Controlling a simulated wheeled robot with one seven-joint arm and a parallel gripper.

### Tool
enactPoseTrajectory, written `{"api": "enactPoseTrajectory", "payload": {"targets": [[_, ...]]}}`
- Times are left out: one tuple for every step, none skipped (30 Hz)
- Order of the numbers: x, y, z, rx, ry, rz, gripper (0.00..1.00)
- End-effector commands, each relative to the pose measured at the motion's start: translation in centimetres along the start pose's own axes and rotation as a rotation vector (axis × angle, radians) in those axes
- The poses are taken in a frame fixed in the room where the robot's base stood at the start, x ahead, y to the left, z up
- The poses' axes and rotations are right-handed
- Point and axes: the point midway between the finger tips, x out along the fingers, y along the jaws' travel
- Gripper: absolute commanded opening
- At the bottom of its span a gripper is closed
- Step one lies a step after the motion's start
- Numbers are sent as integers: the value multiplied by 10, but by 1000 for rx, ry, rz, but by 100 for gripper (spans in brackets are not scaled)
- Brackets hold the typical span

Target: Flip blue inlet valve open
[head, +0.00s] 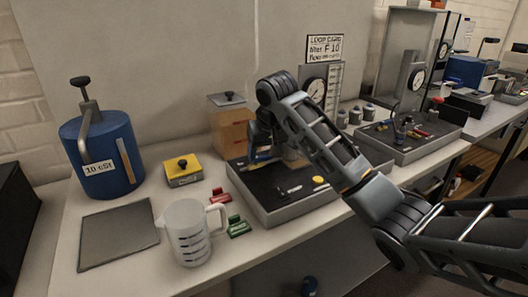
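A grey tray with a dark floor (290,219) sits on the bench at the centre and carries the near test rig. My gripper (262,148) points down over the back left part of this tray, with my arm reaching in from the right. A small blue piece (263,156), possibly the blue inlet valve handle, shows right at the gripper's tip. A yellow piece lies just below it. I cannot tell whether the gripper touches the blue piece or whether its fingers are open. My gripper and forearm hide much of the rig.
A yellow box (183,172), an orange tank (229,128) and a blue canister (122,160) stand left. A gauge panel (333,90) rises behind my arm. A second rig (425,148) stands right.

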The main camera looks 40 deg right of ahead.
Motion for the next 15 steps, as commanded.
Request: {"api": "enactPoseTrajectory", "payload": {"targets": [[0,0,0,0,0,0,56],[0,0,0,0,0,0,53],[0,0,0,0,0,0,49],[0,0,0,0,0,0,47],[0,0,0,0,0,0,44],[0,0,0,0,0,0,40],[0,0,0,0,0,0,37],[0,0,0,0,0,0,34],[0,0,0,0,0,0,32],[0,0,0,-1,0,-1,32],[-1,0,0,-4,0,-2,32],[-1,0,-1,-12,-1,-6,32],[-2,0,-1,-21,-2,-11,32],[-2,0,-1,-34,-3,-16,32],[-2,0,-2,-53,-3,-25,32]]}}
